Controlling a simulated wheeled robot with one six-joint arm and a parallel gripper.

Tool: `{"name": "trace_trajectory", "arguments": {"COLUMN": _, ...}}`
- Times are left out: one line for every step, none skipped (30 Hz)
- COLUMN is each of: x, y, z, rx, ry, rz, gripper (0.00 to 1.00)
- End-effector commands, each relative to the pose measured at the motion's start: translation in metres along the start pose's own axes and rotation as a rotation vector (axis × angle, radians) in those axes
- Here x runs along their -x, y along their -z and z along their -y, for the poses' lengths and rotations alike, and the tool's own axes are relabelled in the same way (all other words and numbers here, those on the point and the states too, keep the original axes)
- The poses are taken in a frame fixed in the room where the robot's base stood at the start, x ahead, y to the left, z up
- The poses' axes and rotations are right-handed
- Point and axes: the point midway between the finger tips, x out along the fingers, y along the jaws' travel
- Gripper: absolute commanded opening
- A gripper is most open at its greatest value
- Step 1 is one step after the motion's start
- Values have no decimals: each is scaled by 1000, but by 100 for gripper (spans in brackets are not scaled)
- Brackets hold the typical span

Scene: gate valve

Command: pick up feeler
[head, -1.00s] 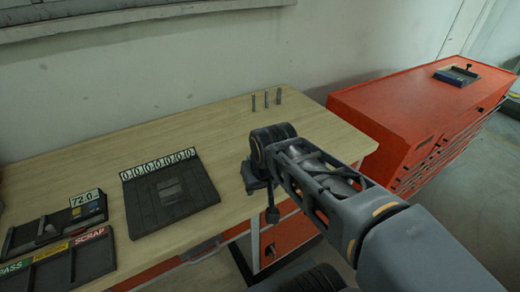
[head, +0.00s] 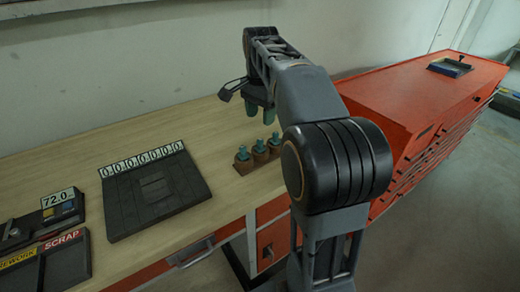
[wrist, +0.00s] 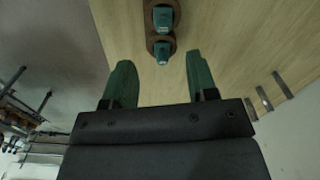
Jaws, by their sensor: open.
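Several thin metal strips (wrist: 265,98) show at the right in the wrist view. I cannot tell for sure which of these is the feeler. My gripper (head: 260,115) points down above and behind the green-topped row, its green fingers apart. In the wrist view my gripper (wrist: 161,78) is open and empty.
A black board (head: 155,195) with a row of zeros lies left of the holders. A gauge reading 72.0 (head: 60,205) and a tray marked SCRAP (head: 62,256) are at the far left. A red cabinet (head: 420,105) stands at the right. The wooden table behind the board is clear.

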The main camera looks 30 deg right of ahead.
Motion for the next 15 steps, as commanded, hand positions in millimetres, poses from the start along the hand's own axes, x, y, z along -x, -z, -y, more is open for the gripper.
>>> {"name": "trace_trajectory", "arguments": {"x": -11, "y": 0, "z": 0, "rx": 1, "ry": -2, "rz": 1, "gripper": 53}}
{"name": "trace_trajectory", "arguments": {"x": -16, "y": 0, "z": 0, "rx": 1, "ry": -1, "rz": 0, "gripper": 53}}
{"name": "trace_trajectory", "arguments": {"x": -22, "y": -1, "z": -1, "rx": 2, "ry": -1, "rz": 1, "gripper": 53}}
{"name": "trace_trajectory", "arguments": {"x": -26, "y": 0, "z": 0, "rx": 2, "ry": 0, "rz": 0, "gripper": 53}}
{"name": "trace_trajectory", "arguments": {"x": -29, "y": 0, "z": 0, "rx": 2, "ry": 0, "rz": 0, "gripper": 53}}
{"name": "trace_trajectory", "arguments": {"x": -34, "y": 0, "z": 0, "rx": 2, "ry": 0, "rz": 0, "gripper": 53}}
{"name": "trace_trajectory", "arguments": {"x": -36, "y": 0, "z": 0, "rx": 3, "ry": 1, "rz": -1, "gripper": 53}}
{"name": "trace_trajectory", "arguments": {"x": -39, "y": 0, "z": 0, "rx": 3, "ry": 1, "rz": -1, "gripper": 53}}
{"name": "trace_trajectory", "arguments": {"x": -41, "y": 0, "z": 0, "rx": 3, "ry": 1, "rz": -1, "gripper": 53}}
{"name": "trace_trajectory", "arguments": {"x": -43, "y": 0, "z": 0, "rx": 3, "ry": 1, "rz": -1, "gripper": 53}}
{"name": "trace_trajectory", "arguments": {"x": -44, "y": 0, "z": 0, "rx": 3, "ry": 2, "rz": -1, "gripper": 53}}
{"name": "trace_trajectory", "arguments": {"x": -45, "y": 0, "z": 0, "rx": 3, "ry": 2, "rz": -1, "gripper": 53}}
{"name": "trace_trajectory", "arguments": {"x": -46, "y": 0, "z": 0, "rx": 3, "ry": 2, "rz": -1, "gripper": 53}}
{"name": "trace_trajectory", "arguments": {"x": -48, "y": 0, "z": 0, "rx": 3, "ry": 2, "rz": -1, "gripper": 53}}
{"name": "trace_trajectory", "arguments": {"x": -52, "y": 0, "z": 1, "rx": 3, "ry": 1, "rz": -1, "gripper": 53}}
